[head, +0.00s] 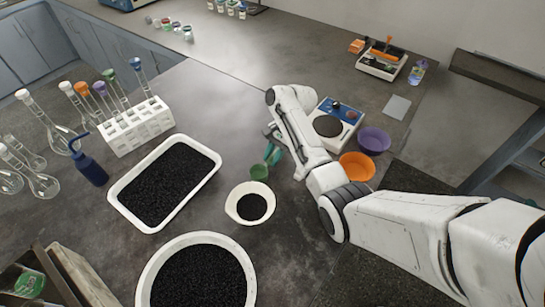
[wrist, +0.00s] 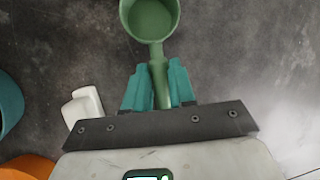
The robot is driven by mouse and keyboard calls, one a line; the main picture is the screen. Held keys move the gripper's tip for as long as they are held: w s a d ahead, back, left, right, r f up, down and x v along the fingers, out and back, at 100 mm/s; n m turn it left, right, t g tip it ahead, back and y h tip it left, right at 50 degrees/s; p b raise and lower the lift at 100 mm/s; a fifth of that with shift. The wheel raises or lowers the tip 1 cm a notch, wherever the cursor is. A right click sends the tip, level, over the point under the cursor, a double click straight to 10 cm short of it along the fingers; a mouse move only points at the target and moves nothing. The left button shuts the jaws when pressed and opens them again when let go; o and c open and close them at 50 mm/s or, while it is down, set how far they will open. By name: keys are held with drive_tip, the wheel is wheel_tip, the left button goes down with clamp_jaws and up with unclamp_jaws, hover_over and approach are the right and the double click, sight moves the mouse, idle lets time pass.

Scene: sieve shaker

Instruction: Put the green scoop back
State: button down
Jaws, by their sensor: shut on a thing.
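The green scoop (head: 259,171) has a round cup and a straight handle. My gripper (head: 273,140) is shut on the handle, over the dark table between the cream bowl and the white-and-blue device. In the wrist view, the teal fingers of my gripper (wrist: 158,85) close on the handle from both sides. The cup of the scoop (wrist: 150,18) points away from my gripper, and its inside looks plain green and empty. The height of the scoop above the table is hard to tell. No holder for the scoop is clearly recognisable.
A cream bowl (head: 233,200), a white rectangular tray (head: 130,217) and a large round white pan (head: 197,238) hold black grains. Orange (head: 357,166) and purple (head: 374,139) bowls stand right, beside a device (head: 333,125). A flask rack (head: 135,130) and blue bottle (head: 88,165) stand left.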

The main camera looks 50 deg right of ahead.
drive_tip(key=shift+f, duration=0.2)
drive_tip(key=c, duration=0.9)
unclamp_jaws()
drive_tip(key=shift+c, duration=0.2)
drive_tip(key=p+v, duration=0.3)
drive_tip(key=v, duration=0.9)
drive_tip(key=shift+r, duration=0.25)
